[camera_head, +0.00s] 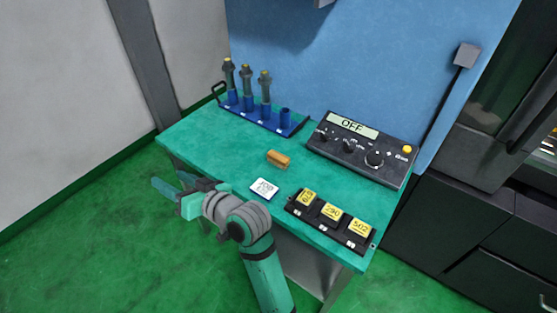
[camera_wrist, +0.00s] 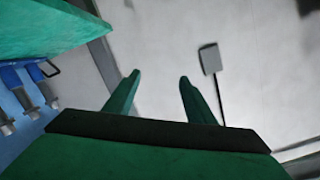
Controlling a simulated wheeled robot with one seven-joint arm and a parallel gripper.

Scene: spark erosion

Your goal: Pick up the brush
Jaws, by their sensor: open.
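A small tan-brown block (camera_head: 278,159), which looks like the brush, lies flat on the middle of the green table (camera_head: 205,142). Its bristles cannot be made out. My gripper (camera_head: 168,181) is left of the table's front-left edge, pointing away from the block and well apart from it. In the wrist view my gripper's two green fingers (camera_wrist: 160,78) stand apart with nothing between them. The block is not seen in the wrist view.
A blue rack (camera_head: 262,122) with three upright dark tools stands at the back. A control box (camera_head: 360,150) reading OFF is at the right. A white labelled square (camera_head: 264,189) and a black tray (camera_head: 330,228) with yellow-labelled blocks lie near the front.

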